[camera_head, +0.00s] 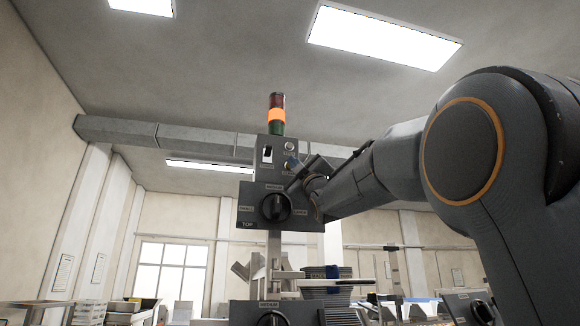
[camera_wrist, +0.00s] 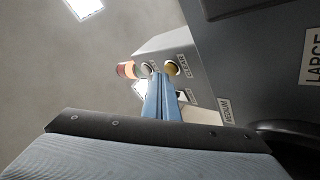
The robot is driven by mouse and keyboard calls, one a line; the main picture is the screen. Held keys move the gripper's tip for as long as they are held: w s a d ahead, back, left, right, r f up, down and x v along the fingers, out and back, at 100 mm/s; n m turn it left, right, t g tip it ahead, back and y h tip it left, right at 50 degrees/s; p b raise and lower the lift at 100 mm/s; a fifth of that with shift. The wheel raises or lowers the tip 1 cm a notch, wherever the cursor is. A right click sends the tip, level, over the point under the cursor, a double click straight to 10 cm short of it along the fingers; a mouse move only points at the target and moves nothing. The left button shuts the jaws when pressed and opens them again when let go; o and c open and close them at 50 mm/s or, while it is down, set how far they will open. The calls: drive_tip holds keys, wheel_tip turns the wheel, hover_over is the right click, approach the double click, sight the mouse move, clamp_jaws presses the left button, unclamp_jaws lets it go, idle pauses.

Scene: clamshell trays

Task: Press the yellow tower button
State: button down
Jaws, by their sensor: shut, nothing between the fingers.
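The yellow button (camera_wrist: 172,69) sits on the grey control box (camera_head: 268,172), beside a pale button (camera_wrist: 147,69) that also shows in the head view (camera_head: 290,146). In the head view the yellow button is mostly hidden at my gripper's tip. My gripper (camera_wrist: 159,78) is shut and empty, its blue fingers pointing at the button panel. The fingertips appear between and just below the two buttons in the wrist view; I cannot tell whether they touch anything. The signal tower (camera_head: 277,114) on top has its orange section lit.
A white rocker switch (camera_head: 267,154) is left of the buttons. A black rotary knob (camera_head: 275,207) is on the panel below, close under my gripper.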

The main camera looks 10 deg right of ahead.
drive_tip(key=shift+w, duration=0.4)
idle(0.6)
drive_tip(key=shift+s, duration=0.1)
drive_tip(key=shift+s+b, duration=0.7)
drive_tip(key=shift+b, duration=0.15)
drive_tip(key=shift+s, duration=0.1)
drive_tip(key=s+b, duration=0.3)
drive_tip(key=s, duration=0.1)
drive_tip(key=shift+s, duration=0.4)
idle(0.8)
